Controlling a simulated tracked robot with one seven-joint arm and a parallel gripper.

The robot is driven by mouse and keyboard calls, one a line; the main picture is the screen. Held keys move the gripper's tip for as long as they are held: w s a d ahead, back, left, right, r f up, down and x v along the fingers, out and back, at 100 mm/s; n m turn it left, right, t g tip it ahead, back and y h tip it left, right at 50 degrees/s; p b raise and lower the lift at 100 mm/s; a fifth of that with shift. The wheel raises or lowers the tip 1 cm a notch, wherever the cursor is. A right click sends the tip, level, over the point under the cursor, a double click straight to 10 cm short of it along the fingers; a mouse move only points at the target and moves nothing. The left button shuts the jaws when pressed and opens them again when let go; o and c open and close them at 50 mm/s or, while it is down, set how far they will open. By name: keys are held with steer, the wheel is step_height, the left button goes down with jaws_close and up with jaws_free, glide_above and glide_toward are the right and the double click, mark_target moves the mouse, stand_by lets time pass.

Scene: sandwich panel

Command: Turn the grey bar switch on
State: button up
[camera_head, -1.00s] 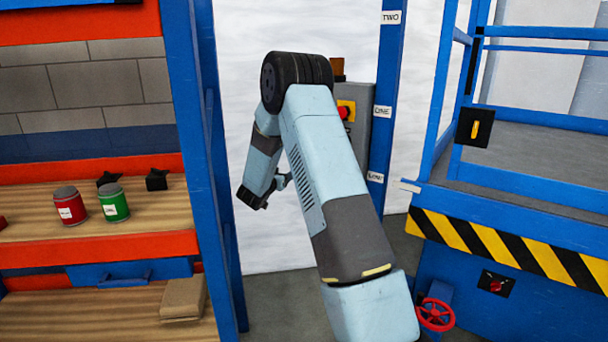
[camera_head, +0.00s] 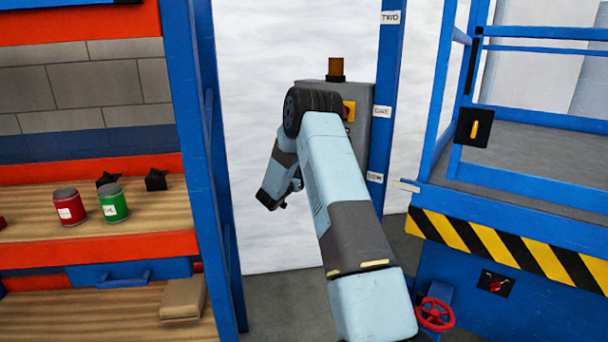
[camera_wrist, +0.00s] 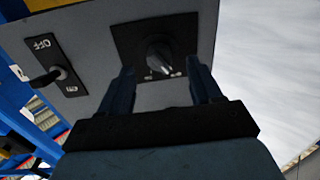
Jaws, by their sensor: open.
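A grey control box (camera_head: 362,118) hangs by the blue post, partly hidden behind my arm. In the wrist view its grey panel (camera_wrist: 95,55) carries a rotary switch with a grey bar (camera_wrist: 158,56) on a black square plate. The bar is turned at a slant, and its small labels are unreadable. My gripper (camera_wrist: 160,70) is open and empty, its fingers spread on both sides just below the knob in the picture. I cannot tell how much gap is left. In the head view the fingertips are not clear.
A lever switch (camera_wrist: 46,78) with an OFF label sits left of the rotary switch in the wrist view. A blue rack (camera_head: 205,150) stands left, a striped platform (camera_head: 510,245) right.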

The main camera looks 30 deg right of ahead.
steer(key=x, duration=0.4)
steer(key=shift+w+d, duration=0.1)
steer(key=shift+c, duration=0.5)
